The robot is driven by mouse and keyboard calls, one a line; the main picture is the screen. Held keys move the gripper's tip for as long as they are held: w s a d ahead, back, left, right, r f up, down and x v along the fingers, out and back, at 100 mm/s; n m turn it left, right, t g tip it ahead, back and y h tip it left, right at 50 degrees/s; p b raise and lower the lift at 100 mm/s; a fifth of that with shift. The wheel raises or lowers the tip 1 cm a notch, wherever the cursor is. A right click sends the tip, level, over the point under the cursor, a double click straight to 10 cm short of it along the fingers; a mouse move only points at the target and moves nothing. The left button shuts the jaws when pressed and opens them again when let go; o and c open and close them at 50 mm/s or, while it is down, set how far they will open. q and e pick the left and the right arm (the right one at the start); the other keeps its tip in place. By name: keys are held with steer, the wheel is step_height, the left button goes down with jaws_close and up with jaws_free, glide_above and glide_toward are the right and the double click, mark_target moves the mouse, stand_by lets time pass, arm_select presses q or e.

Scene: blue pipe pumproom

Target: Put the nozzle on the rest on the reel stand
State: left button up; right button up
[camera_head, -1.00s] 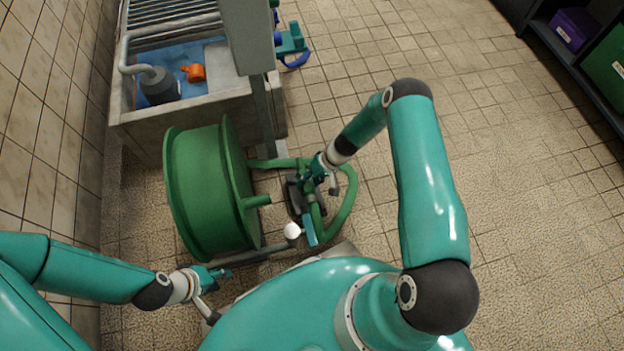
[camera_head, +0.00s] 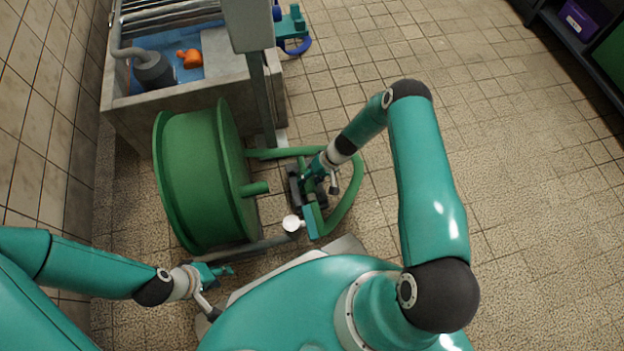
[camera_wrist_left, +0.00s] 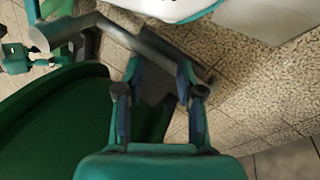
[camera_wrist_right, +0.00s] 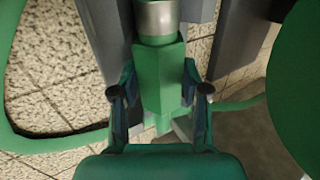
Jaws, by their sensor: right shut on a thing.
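My right gripper (camera_head: 311,184) is shut on the green nozzle body (camera_wrist_right: 162,85), which has a metal collar (camera_wrist_right: 157,18) at its far end in the right wrist view. Grey upright parts (camera_wrist_right: 105,40) stand on both sides of the nozzle; I cannot tell whether it touches them. The green reel (camera_head: 200,180) stands left of this gripper in the head view. A grey bar of the stand (camera_head: 262,246) runs below the reel toward a round white piece (camera_head: 292,223). I cannot make out the rest surely. My left gripper (camera_head: 222,272) is open and empty near a grey bar (camera_wrist_left: 150,48).
The green hose (camera_head: 352,190) loops over the floor right of my right gripper. A stone basin (camera_head: 120,118) with an orange item (camera_head: 190,59) stands behind the reel. A grey post (camera_head: 263,100) rises beside it. The tiled floor at right is clear up to a dark shelf (camera_head: 545,30).

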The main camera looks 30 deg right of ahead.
steer(key=o, duration=1.4)
steer(key=v, duration=1.2)
steer(key=shift+s+a+f, duration=0.1)
